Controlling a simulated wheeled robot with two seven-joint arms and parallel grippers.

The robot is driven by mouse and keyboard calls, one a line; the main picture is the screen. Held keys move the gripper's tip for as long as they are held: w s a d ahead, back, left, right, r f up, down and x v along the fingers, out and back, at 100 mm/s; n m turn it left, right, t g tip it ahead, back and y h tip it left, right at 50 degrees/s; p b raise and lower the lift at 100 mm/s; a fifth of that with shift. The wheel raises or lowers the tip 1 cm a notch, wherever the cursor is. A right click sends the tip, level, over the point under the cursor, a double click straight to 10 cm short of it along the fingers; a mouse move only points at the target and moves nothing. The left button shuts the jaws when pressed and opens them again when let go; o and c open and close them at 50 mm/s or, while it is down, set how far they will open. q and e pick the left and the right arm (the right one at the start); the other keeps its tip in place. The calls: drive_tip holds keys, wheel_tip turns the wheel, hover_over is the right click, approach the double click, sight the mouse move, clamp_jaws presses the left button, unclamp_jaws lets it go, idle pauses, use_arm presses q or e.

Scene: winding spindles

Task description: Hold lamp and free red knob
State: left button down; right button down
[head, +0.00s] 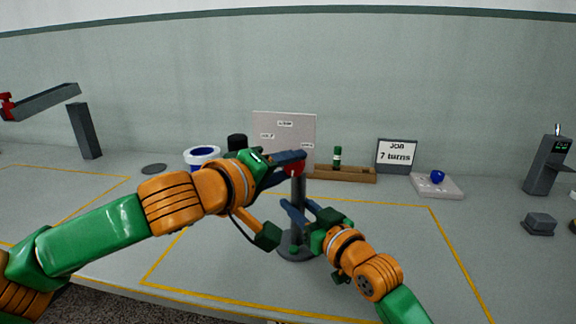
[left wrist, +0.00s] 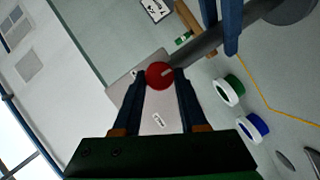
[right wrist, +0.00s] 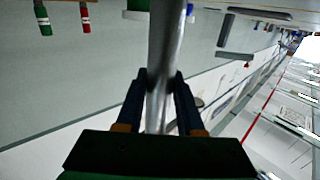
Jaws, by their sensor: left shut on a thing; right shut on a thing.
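The lamp (head: 298,188) is a dark grey upright post on a round base (head: 288,252), standing in the middle of the table. The round red knob (head: 297,168) is at the top of the post. My left gripper (head: 292,162) is shut on the red knob, which shows between its fingertips in the left wrist view (left wrist: 160,75). My right gripper (head: 297,208) is shut on the post below the knob. The grey post runs between its fingers in the right wrist view (right wrist: 165,45). My fingers and wrist partly cover the knob and post in the head view.
A white pad with a blue knob (head: 437,177) is at right. The table front is clear.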

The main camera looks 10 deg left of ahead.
use_arm(q)
drive_tip(key=shift+d, duration=0.1)
idle(0.3)
drive_tip(key=shift+c, duration=2.2)
unclamp_jaws()
drive_tip(key=v, duration=1.2)
use_arm(e)
drive_tip(key=shift+c, duration=2.2)
unclamp_jaws()
drive_tip(key=shift+f, duration=0.1)
